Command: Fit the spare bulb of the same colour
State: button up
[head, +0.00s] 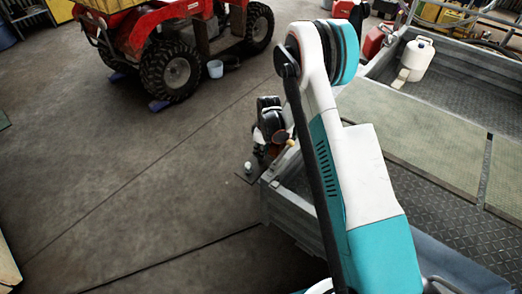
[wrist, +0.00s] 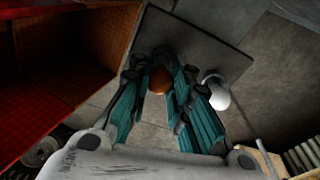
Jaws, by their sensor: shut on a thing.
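In the wrist view my gripper (wrist: 162,85) has its teal-and-black fingers closed around an amber bulb (wrist: 160,80). Only the bulb's rounded orange-brown top shows; its base is hidden between the fingers. A white bulb (wrist: 216,95) is just right of the fingers, by the edge of a dark flat plate (wrist: 190,40). At the left of the wrist view is a large open red and orange housing (wrist: 65,65), close to the gripper. In the head view my gripper (head: 270,135) is at the trailer's near left corner. The white bulb (head: 247,168) shows below left of it.
The grey trailer (head: 440,180) fills the right of the head view, its raised edge beside my arm. A white gas bottle (head: 416,58) stands in it.

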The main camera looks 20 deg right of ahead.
jog(key=shift+f, duration=0.55)
jog(key=o, duration=1.3)
jog(key=shift+c, duration=0.2)
jog(key=shift+r+p, duration=2.05)
jog(key=shift+r, duration=2.5)
